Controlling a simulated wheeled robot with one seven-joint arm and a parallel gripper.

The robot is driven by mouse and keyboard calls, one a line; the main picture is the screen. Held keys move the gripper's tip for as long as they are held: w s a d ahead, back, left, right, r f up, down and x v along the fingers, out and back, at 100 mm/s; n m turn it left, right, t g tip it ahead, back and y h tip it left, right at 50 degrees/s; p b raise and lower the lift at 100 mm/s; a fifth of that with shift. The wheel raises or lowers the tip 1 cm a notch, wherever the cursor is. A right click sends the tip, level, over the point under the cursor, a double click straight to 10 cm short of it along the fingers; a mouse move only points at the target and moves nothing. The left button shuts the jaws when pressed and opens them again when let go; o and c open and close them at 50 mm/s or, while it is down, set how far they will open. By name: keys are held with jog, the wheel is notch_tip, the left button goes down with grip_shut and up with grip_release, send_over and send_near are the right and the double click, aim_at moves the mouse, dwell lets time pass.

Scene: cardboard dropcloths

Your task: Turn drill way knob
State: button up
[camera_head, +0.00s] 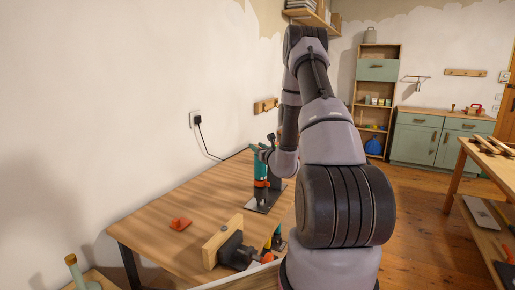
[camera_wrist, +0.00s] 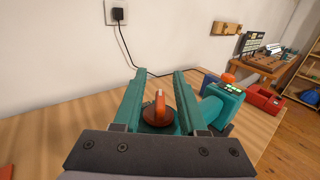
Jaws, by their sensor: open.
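The knob (camera_wrist: 160,106) is an upright orange-red grip on a dark reddish disc, in the middle of the wrist view. My gripper (camera_wrist: 159,72) is open, with one teal finger on each side of the knob. Gaps show between the fingers and the grip, and its lower part is partly hidden by the gripper's dark base. A teal drill body (camera_wrist: 220,104) with an orange top and small lit marks stands just right of the right finger. In the head view, the teal and orange drill (camera_head: 261,172) stands on a dark plate; my arm's end is beside it, and the knob cannot be made out there.
A wooden workbench (camera_head: 170,240) holds a vise with wooden jaws (camera_head: 222,240) at its front and a small orange block (camera_head: 180,224). A wall socket (camera_head: 196,118) with a black cord is behind. Another table (camera_head: 465,165) stands at right, with floor between.

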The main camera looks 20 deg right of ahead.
jog(key=shift+c, duration=0.3)
grip_shut()
jog(key=shift+n+y, duration=0.4)
jog(key=shift+y, duration=0.2)
jog(key=shift+s+a+n+g+y, duration=0.25)
jog(key=shift+n+g+y, duration=0.45)
jog(key=shift+n+y, duration=0.7)
jog(key=shift+a+n+g+y, duration=0.35)
jog(key=shift+n+g+y, duration=0.5)
jog(key=shift+y, duration=1.1)
jog(key=shift+s+a+n+g+y, duration=0.15)
jog(key=shift+a+n+g+y, duration=0.3)
jog(key=shift+n+y, duration=1)
jog(key=shift+d+y, duration=0.1)
jog(key=shift+y, duration=0.2)
jog(key=shift+o, duration=0.3)
grip_release()
